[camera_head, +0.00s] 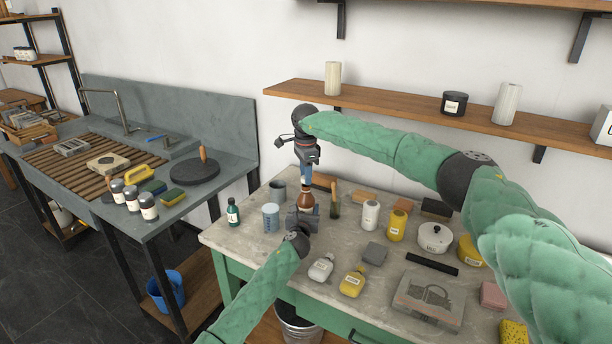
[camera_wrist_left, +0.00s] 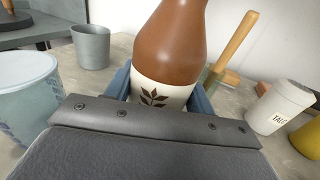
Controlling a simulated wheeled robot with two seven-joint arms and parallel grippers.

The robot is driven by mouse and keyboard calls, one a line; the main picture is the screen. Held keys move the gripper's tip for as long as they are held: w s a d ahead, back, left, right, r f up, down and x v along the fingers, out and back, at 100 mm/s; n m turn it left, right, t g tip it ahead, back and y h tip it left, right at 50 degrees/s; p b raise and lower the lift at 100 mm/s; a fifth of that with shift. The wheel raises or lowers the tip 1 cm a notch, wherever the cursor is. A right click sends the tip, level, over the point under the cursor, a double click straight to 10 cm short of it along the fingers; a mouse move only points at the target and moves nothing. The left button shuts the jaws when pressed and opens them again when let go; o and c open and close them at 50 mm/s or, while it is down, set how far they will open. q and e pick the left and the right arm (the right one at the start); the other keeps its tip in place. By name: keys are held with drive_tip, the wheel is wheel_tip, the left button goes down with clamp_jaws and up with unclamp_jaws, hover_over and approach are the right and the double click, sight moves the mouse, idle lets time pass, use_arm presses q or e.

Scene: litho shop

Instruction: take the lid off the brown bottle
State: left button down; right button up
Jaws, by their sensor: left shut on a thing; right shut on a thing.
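The brown bottle (camera_head: 305,199) is upright near the back of the stone-topped table. In the left wrist view the bottle (camera_wrist_left: 170,50) shows a brown shoulder and a cream label with a dark leaf. My left gripper (camera_head: 303,212) is shut around its body, with blue fingers on both sides in the left wrist view (camera_wrist_left: 160,93). My right gripper (camera_head: 306,180) points down from above and is shut at the bottle's top. The lid is hidden between its fingers in the head view and lies above the left wrist view. The bottle's base is hidden.
A blue-grey cup (camera_head: 271,217), a grey cup (camera_head: 278,190) and a green bottle (camera_head: 233,212) stand left. A wooden-handled tool (camera_head: 335,200) and a white bottle (camera_head: 370,214) stand close right. White (camera_head: 321,268) and yellow (camera_head: 352,283) bottles are in front. A shelf (camera_head: 400,119) runs behind.

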drive_tip(key=shift+r, duration=1.85)
use_arm(q)
drive_tip(key=shift+c, duration=2.3)
unclamp_jaws()
